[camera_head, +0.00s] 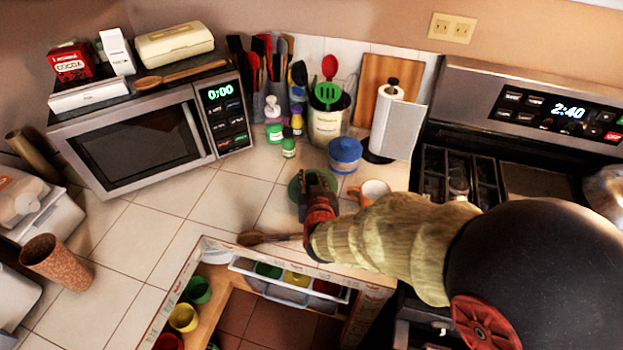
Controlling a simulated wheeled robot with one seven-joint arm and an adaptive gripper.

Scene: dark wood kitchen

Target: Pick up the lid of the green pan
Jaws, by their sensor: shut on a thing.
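A green round thing (295,189), which looks like the lid of the green pan, shows on the tiled counter near the corner, left of the orange-and-white mug. My gripper (314,183) reaches over it from the right and is shut on it. The dark fingers and the red wrist part cover much of it, so its knob is hidden. I cannot tell whether it rests on a pan or is lifted. No other part of a green pan shows clearly.
A wooden spoon (262,239) lies in front. The paper towel roll (388,121) and utensil crock (327,124) stand behind. The counter left of the gripper (205,205) is clear.

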